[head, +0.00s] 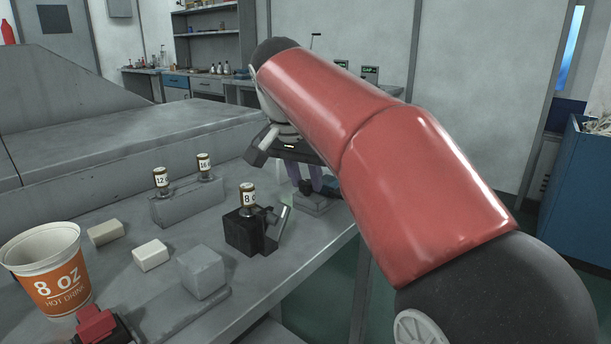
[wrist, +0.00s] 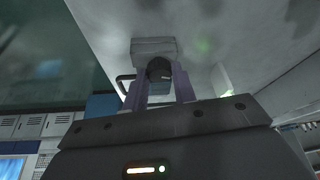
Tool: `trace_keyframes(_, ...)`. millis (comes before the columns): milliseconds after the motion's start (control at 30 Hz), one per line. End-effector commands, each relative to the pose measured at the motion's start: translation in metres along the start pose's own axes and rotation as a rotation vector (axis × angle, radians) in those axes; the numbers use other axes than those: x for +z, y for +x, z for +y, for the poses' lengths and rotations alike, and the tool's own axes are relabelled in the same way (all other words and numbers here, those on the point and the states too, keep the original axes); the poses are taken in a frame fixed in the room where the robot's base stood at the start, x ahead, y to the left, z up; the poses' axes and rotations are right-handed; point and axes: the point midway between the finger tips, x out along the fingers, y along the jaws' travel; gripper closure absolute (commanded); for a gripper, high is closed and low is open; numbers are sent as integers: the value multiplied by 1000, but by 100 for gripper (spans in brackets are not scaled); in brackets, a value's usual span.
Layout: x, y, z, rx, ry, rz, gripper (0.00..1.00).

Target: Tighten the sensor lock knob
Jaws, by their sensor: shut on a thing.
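My gripper (head: 314,182) is at the right edge of the bench, beyond the black block and partly behind my red arm. Its two purple fingers are shut on a small dark knob (head: 305,187), which shows between the fingertips in the wrist view (wrist: 160,68). The knob sits at a light grey block (head: 315,205) on the bench, and this block also shows in the wrist view (wrist: 152,46). I take this knob for the sensor lock knob; no label on it can be read. How tight it is cannot be seen.
A black block (head: 243,235) with an "8" labelled post and a lever stands close in front. A grey rack (head: 188,205) holds posts labelled 12 and 16. A large 8 oz cup (head: 45,275), pale blocks and a grey cube (head: 202,270) stand at front left.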

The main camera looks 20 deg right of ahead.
Motion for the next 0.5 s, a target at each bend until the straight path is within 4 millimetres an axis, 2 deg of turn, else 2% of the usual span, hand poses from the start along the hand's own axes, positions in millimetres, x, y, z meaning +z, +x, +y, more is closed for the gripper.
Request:
trace_keyframes(100, 0, 0, 0, -2, -1, 0, 96)
trace_keyframes(133, 0, 0, 0, -2, -1, 0, 72)
trace_keyframes(300, 0, 0, 0, -1, -1, 0, 51)
trace_keyframes(500, 0, 0, 0, -1, -1, 0, 51)
